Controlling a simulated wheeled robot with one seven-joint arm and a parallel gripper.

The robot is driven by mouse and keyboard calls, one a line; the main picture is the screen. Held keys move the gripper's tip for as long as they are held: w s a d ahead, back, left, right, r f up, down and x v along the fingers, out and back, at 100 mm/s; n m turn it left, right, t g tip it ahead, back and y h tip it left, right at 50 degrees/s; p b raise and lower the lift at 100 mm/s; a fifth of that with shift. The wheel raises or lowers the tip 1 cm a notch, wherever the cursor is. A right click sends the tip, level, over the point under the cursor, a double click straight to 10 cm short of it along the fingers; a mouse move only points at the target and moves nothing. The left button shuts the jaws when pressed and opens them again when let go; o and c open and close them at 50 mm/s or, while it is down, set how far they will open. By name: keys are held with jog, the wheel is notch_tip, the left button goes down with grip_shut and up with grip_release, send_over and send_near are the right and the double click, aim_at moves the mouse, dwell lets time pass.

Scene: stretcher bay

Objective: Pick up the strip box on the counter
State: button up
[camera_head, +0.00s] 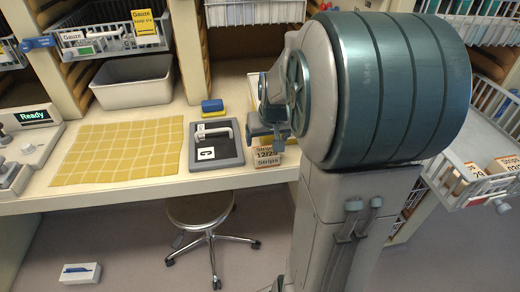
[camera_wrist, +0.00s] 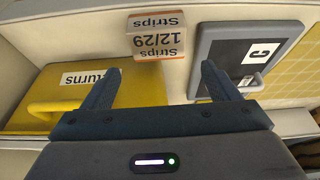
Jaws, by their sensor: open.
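The strip box (camera_head: 268,153) is a small white and orange box marked "Strips 12/29". It is on the counter (camera_head: 115,192) near the front edge, just right of a grey tray. In the wrist view the strip box (camera_wrist: 157,37) is at the top centre, beyond my fingertips. My gripper (camera_head: 268,130) is above the counter by the box and partly covers it in the head view. In the wrist view my gripper (camera_wrist: 160,80) has its two dark fingers wide apart, with nothing between them. The box appears apart from the fingers.
The grey tray (camera_head: 230,160) with a "C" card stands left of the box. A yellow "Returns" bin (camera_wrist: 40,95) is on the box's other side. A yellow mat (camera_head: 120,150), a blue-yellow sponge (camera_head: 212,107) and a grey bin (camera_head: 133,82) are further left. A stool (camera_head: 203,208) is below.

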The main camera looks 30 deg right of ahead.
aim_at(266, 150)
jog(key=shift+p+x, duration=0.4)
jog(key=shift+x, duration=3.95)
jog(key=shift+d, duration=0.15)
jog(key=c, duration=0.7)
